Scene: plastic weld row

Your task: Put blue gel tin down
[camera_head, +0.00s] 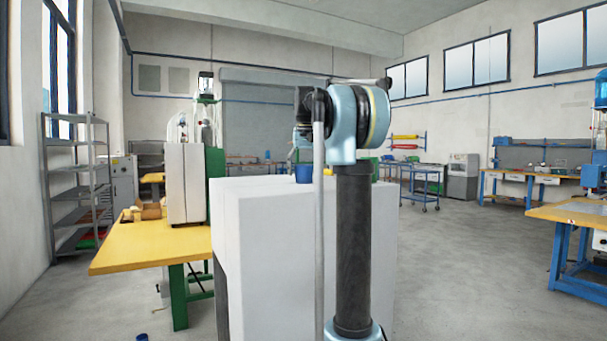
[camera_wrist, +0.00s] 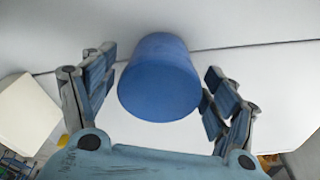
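The blue gel tin (camera_wrist: 160,80) is a plain blue cylinder between the two fingers of my gripper (camera_wrist: 160,64) in the wrist view. The fingers stand spread on either side. A narrow gap shows on the left; on the right a finger pad is very close to the tin, and contact is unclear. In the head view a blue tin (camera_head: 304,173) appears at the far edge of the white cabinet top (camera_head: 262,184), partly behind my arm. My gripper's fingers are hidden there by the arm.
A yellow-topped bench (camera_head: 140,250) with a pale machine (camera_head: 186,183) stands left of the cabinet. A pale block (camera_wrist: 27,113) lies at the left in the wrist view. Another yellow bench (camera_head: 575,212) is at the right. Open floor (camera_head: 460,270) lies between.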

